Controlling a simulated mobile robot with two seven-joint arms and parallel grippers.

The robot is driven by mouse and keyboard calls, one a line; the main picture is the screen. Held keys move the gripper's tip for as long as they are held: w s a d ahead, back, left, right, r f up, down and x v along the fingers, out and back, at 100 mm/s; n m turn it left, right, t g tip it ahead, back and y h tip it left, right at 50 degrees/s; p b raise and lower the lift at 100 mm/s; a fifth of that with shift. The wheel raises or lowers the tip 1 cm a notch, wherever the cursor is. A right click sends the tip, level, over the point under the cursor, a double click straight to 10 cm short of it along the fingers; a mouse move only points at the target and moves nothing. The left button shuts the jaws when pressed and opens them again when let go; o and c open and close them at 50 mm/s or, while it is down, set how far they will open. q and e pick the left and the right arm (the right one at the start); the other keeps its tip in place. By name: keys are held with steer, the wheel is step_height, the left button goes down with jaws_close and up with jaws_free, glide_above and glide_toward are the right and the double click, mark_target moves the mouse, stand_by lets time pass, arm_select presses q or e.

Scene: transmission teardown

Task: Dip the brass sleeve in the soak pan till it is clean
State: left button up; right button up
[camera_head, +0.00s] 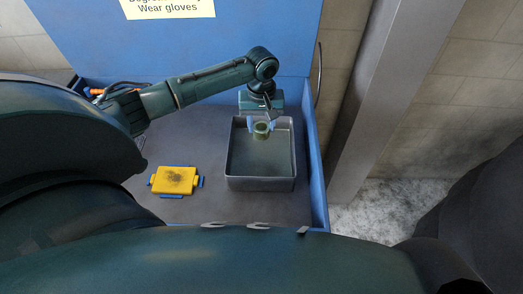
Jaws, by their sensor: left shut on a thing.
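My left gripper (261,123) reaches in from the left and points down over the back part of the soak pan (262,184). It is shut on the brass sleeve (261,131), a small dull greenish-yellow ring shape. The sleeve is inside the outline of the pan, near its back wall. I cannot tell whether its lower end touches the liquid. The pan is a grey rectangular metal tray with murky greenish liquid in it. My right gripper is not in view.
A yellow pad (175,180) with a dark smudge and blue clips lies left of the pan. The grey bench top (215,205) has a blue raised edge at right and a blue back panel (200,45) with a paper sign. A grey post (385,85) stands to the right.

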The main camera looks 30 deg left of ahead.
mark_target(262, 127)
arm_select(q)
steer(key=shift+r, duration=0.1)
stand_by(0.5)
steer(key=shift+r, duration=1.95)
